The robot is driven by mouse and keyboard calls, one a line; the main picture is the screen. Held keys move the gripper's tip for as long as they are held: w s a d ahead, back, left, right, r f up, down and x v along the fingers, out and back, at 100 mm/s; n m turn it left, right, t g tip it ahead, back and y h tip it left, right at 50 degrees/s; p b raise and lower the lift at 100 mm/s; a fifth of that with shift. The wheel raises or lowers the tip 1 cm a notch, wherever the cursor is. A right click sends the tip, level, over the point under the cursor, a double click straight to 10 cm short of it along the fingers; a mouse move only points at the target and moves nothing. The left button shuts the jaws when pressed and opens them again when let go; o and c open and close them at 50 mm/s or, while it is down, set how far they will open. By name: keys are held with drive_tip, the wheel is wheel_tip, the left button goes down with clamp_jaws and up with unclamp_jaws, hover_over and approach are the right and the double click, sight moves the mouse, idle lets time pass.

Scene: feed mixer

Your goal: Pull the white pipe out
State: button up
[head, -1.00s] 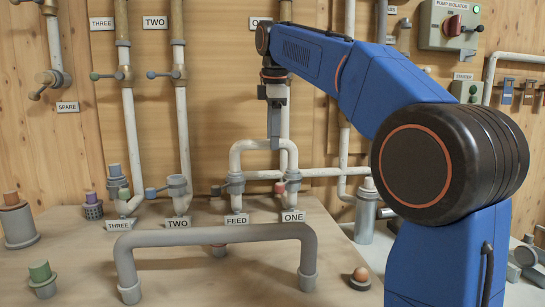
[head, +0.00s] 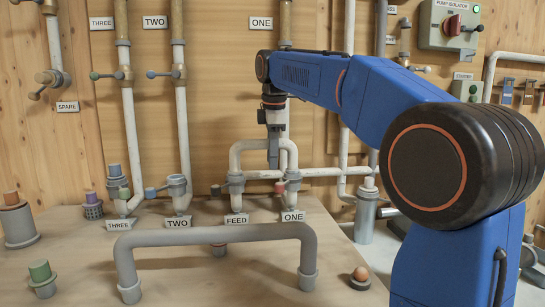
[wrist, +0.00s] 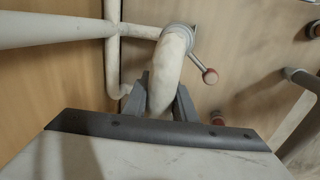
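The white pipe (head: 238,158) is an inverted U. Its two legs stand in grey collars at the FEED (head: 237,219) and ONE (head: 293,216) labels. My gripper (head: 273,160) points down at the top bend of this pipe and hides part of it. In the wrist view, the pipe (wrist: 166,80) runs between the two fingers of my gripper (wrist: 162,102), one on each side. The fingers look spread around the pipe, and any contact is too small to make out. The pipe still sits upright in both collars.
A grey U-shaped pipe (head: 215,235) stands in front on the bench. Collars labelled TWO (head: 178,223) and THREE (head: 118,225) are to the left. A horizontal white pipe (head: 330,172) runs behind.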

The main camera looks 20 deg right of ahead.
clamp_jaws()
drive_tip(key=shift+c, duration=0.2)
unclamp_jaws()
clamp_jaws()
drive_tip(key=shift+r, duration=0.35)
drive_tip(key=shift+r, duration=0.3)
drive_tip(key=shift+r, duration=0.5)
drive_tip(key=shift+r, duration=2.4)
